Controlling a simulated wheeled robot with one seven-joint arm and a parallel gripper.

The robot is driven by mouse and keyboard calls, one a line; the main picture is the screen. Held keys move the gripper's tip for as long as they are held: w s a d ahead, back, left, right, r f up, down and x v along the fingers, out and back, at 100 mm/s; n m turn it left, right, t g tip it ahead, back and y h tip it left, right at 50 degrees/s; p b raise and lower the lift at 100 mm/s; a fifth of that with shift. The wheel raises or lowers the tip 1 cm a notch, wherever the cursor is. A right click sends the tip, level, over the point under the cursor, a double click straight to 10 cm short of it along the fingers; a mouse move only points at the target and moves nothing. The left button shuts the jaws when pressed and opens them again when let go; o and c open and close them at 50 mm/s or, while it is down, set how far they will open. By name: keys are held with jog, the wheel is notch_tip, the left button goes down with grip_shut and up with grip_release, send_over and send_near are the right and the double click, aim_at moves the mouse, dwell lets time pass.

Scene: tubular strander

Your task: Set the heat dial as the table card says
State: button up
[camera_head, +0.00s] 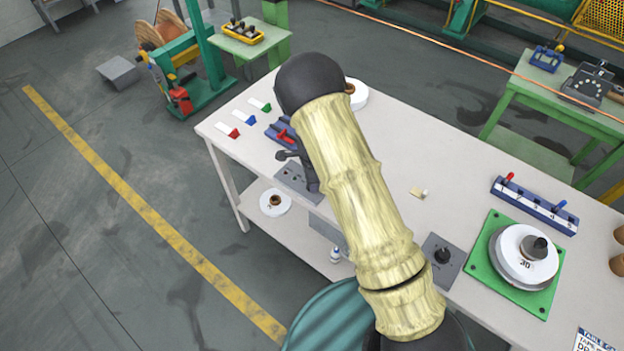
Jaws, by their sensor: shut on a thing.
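My gripper (312,184) reaches down to a dark grey panel (292,182) at the left front of the white table (385,170). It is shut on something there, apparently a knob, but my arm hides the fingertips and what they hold. Which way it points cannot be seen. A second grey panel (432,248) with a black knob (442,256) sits right of my arm. I cannot tell which one is the heat dial.
A green plate (545,300) bears white discs (520,262). A blue numbered rack (530,205) with red and blue pegs stands behind. Red, blue and green tags (234,132) lie at the left.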

jog(key=shift+w, duration=0.15)
jog(key=o, duration=1)
jog(key=shift+r, duration=0.15)
notch_tip(320, 180, up, 17)
jog(key=b, duration=0.2)
jog(key=shift+s, duration=0.45)
jog(key=s+d+r+n+t, duration=0.1)
jog(key=s+d+r+n, duration=0.1)
jog(key=s+d+n, duration=0.5)
jog(key=s+d+r+n+t, duration=0.1)
jog(key=s+d+n, duration=0.7)
jog(key=s, duration=0.3)
jog(key=shift+s+r+n, duration=0.25)
jog(key=shift+r+n, duration=0.1)
jog(key=shift+n, duration=0.05)
